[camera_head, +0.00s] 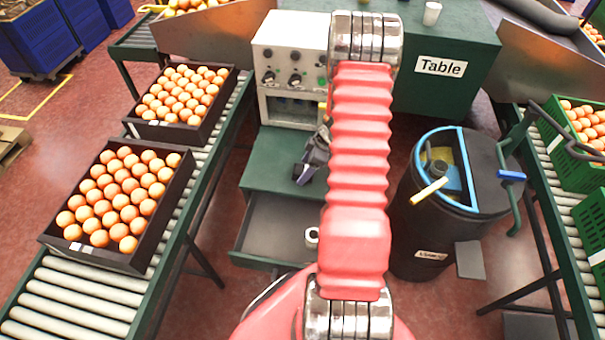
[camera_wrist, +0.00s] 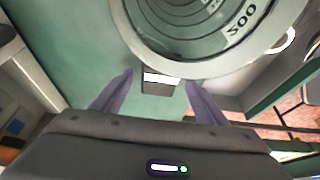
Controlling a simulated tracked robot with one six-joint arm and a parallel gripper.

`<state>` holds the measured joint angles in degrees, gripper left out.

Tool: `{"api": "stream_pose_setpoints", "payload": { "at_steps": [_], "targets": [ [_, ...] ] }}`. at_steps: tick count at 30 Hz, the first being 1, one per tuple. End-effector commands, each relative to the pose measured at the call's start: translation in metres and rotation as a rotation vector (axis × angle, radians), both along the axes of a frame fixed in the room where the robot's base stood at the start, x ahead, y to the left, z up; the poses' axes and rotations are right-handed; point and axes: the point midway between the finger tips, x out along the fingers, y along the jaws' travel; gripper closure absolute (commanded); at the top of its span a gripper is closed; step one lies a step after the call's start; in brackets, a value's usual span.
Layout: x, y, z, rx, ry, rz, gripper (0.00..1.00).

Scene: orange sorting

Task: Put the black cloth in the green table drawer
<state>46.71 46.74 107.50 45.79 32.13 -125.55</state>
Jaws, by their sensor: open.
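The green table (camera_head: 262,160) has its drawer (camera_head: 275,228) pulled open at the front, with a bare grey floor showing. A small white round object (camera_head: 312,237) is in the drawer, partly hidden by my red arm. My gripper (camera_head: 304,176) is over the green tabletop, behind the open drawer. In the wrist view my gripper (camera_wrist: 158,80) has its two purple fingers spread. A small dark piece with a white label (camera_wrist: 161,79) shows between the fingertips, and I cannot tell whether it is separate. I cannot make out the black cloth in either view.
A large round, ringed object marked with digits (camera_wrist: 205,25) is close ahead of the fingers. A white control box (camera_head: 290,65) stands behind the tabletop. A dark bin (camera_head: 425,215) is right of my arm; orange crates (camera_head: 115,205) sit on the left conveyor.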

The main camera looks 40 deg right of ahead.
Motion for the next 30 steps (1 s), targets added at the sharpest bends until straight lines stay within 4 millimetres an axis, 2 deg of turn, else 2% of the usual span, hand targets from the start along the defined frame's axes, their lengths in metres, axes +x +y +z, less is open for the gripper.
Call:
{"api": "stream_pose_setpoints", "payload": {
  "at_steps": [5,26,30],
  "targets": [
    [-0.0001,0.0,0.0002,0.0,0.0,0.0,0.33],
    [-0.0001,-0.0001,0.0003,0.0,0.0,0.0,0.81],
    [-0.0001,-0.0001,0.0004,0.0,0.0,0.0,0.81]
  ]
}}
